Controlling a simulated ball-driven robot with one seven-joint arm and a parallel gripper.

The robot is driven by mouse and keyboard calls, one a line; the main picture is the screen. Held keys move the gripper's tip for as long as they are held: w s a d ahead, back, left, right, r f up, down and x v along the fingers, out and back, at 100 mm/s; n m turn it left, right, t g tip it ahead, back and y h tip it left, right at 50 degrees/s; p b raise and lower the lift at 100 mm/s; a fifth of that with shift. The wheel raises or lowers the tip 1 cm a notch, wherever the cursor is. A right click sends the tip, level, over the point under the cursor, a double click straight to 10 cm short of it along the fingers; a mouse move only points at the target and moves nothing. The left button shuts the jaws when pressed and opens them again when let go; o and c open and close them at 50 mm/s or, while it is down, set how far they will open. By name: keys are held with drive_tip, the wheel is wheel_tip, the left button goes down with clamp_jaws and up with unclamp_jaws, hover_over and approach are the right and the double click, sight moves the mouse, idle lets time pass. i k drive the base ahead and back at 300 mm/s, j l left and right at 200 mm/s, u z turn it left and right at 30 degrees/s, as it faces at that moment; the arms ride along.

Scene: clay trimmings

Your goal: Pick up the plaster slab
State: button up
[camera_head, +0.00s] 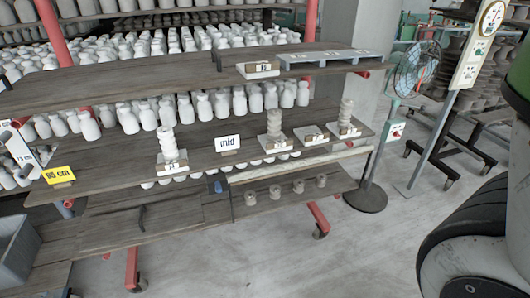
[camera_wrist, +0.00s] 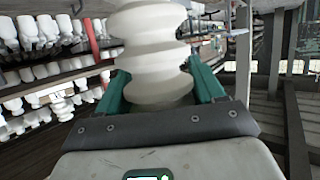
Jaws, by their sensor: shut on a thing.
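In the wrist view my gripper (camera_wrist: 157,88) has its green fingers on both sides of a white ribbed piece (camera_wrist: 158,55) and is shut on it. The piece stands upright from the jaws, and its top is cut off by the picture edge. My gripper does not show in the head view. There, pale slabs lie on the middle shelf: one bare of any stack (camera_head: 312,138), and others at the left (camera_head: 172,169), middle (camera_head: 276,147) and right (camera_head: 347,132) under ribbed stacks. Another pale slab (camera_head: 258,71) lies on the upper shelf. I cannot tell which is plaster.
The wooden middle shelf (camera_head: 110,177) bears a "mid" sign (camera_head: 228,143) and a yellow "95 cm" sign (camera_head: 59,175). A grey-blue slatted board (camera_head: 325,57) lies on the upper shelf. A fan (camera_head: 415,70) and a dial scale (camera_head: 480,45) stand right. The concrete floor (camera_head: 330,255) in front is clear.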

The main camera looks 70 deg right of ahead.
sight(312, 135)
drive_tip(key=k+l, duration=0.35)
drive_tip(key=l, duration=0.15)
drive_tip(key=k+l, duration=0.3)
drive_tip(key=l, duration=0.2)
drive_tip(key=k+l, duration=0.35)
drive_tip(key=l, duration=0.15)
